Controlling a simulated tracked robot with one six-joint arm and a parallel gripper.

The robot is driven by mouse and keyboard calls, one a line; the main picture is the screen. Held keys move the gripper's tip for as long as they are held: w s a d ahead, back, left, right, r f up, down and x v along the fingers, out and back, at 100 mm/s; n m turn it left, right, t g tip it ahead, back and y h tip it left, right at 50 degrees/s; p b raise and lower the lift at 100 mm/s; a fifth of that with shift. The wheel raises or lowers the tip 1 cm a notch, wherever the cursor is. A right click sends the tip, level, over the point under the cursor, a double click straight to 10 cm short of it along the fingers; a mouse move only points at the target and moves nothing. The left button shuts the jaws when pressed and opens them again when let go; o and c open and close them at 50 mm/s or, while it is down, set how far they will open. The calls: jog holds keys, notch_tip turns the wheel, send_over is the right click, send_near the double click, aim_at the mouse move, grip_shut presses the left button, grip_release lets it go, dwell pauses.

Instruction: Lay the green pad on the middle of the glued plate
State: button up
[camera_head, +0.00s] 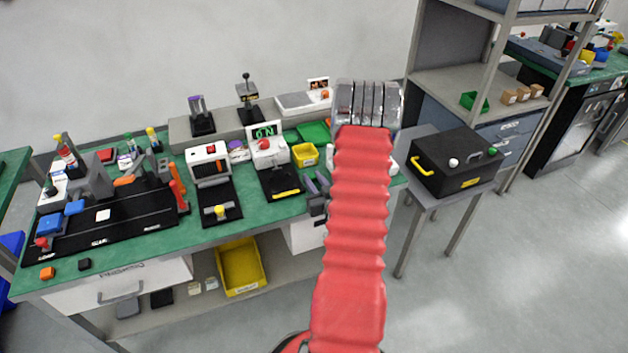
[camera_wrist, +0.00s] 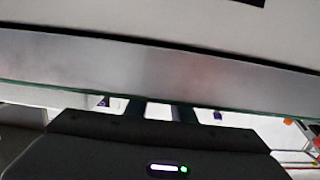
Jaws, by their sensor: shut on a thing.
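In the wrist view, the two dark fingers of my gripper (camera_wrist: 163,110) stand a little apart and run up to a wide grey slab (camera_wrist: 160,72) that crosses the whole view. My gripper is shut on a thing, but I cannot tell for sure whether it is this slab. The slab has a thin greenish lower edge. In the head view my red-sleeved arm hides the gripper and what it holds. I cannot make out the green pad or the glued plate for certain in either view.
A green-topped bench (camera_head: 150,236) carries several devices, including a black fixture (camera_head: 110,225), a yellow bin (camera_head: 305,155) and a flat green tray (camera_head: 313,132). A black box (camera_head: 455,165) with a yellow handle stands on a side table. Floor at the right is clear.

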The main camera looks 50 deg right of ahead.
jog(key=shift+f, duration=0.1)
jog(key=o, duration=0.7)
jog(key=v, duration=1.2)
dwell(0.6)
